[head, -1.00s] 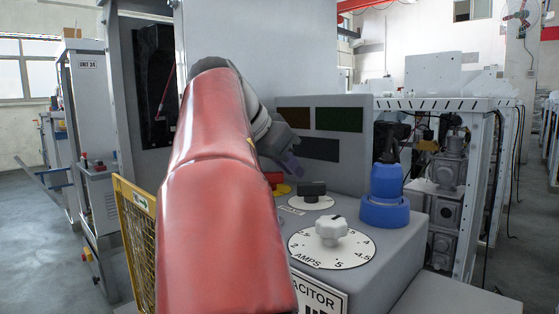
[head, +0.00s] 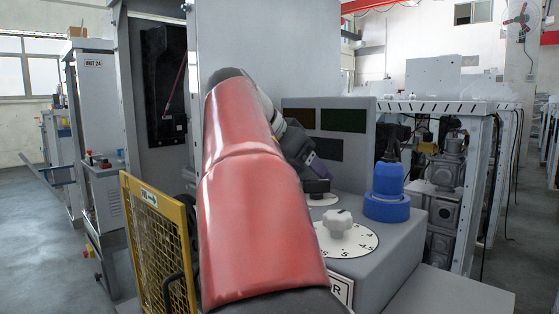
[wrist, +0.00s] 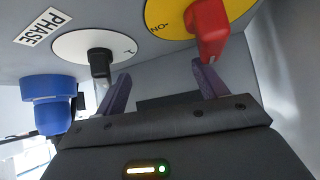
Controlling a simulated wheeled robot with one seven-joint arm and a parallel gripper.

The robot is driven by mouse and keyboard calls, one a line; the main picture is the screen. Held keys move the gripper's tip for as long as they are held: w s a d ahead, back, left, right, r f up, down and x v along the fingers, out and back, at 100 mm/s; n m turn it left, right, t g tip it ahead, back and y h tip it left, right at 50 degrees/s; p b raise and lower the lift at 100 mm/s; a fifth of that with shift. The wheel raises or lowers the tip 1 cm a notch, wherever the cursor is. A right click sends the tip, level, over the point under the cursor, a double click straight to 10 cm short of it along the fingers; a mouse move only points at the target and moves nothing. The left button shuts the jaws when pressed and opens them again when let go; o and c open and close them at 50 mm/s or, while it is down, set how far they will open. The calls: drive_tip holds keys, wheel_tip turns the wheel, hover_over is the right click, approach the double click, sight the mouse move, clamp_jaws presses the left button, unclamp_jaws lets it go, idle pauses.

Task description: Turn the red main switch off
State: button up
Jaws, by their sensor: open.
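The red main switch (wrist: 208,28) is a red handle on a round yellow plate (wrist: 168,16) at the top right of the wrist view. Letters like "ON" show on the plate, left of the handle. In the head view my arm and gripper hide the switch. My gripper (wrist: 161,72) is open, with nothing between its two purple fingers. The right finger's tip is right by the handle's end; I cannot tell if they touch. The left finger's tip is close to the black knob. In the head view my gripper (head: 316,178) is low over the panel.
A black knob (wrist: 100,62) on a white dial is beside the switch. A white amps knob (head: 340,222) and a blue plug (head: 386,190) stand on the same grey box. A grey upright panel (head: 362,150) rises behind. A yellow mesh guard (head: 155,245) is at left.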

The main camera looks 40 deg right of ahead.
drive_tip(key=shift+w+a+f, duration=0.15)
drive_tip(key=shift+a, duration=0.05)
drive_tip(key=shift+s+a, duration=0.1)
drive_tip(key=shift+s, duration=0.1)
drive_tip(key=shift+s+a+r, duration=0.1)
drive_tip(key=shift+s+r, duration=0.85)
drive_tip(key=shift+r, duration=0.65)
drive_tip(key=shift+s+r, duration=0.3)
drive_tip(key=shift+r, duration=0.55)
drive_tip(key=shift+s+a+r, duration=0.25)
drive_tip(key=shift+s+r, duration=0.25)
drive_tip(key=shift+s, duration=0.1)
drive_tip(key=shift+a, duration=0.15)
drive_tip(key=shift+s+a, duration=0.15)
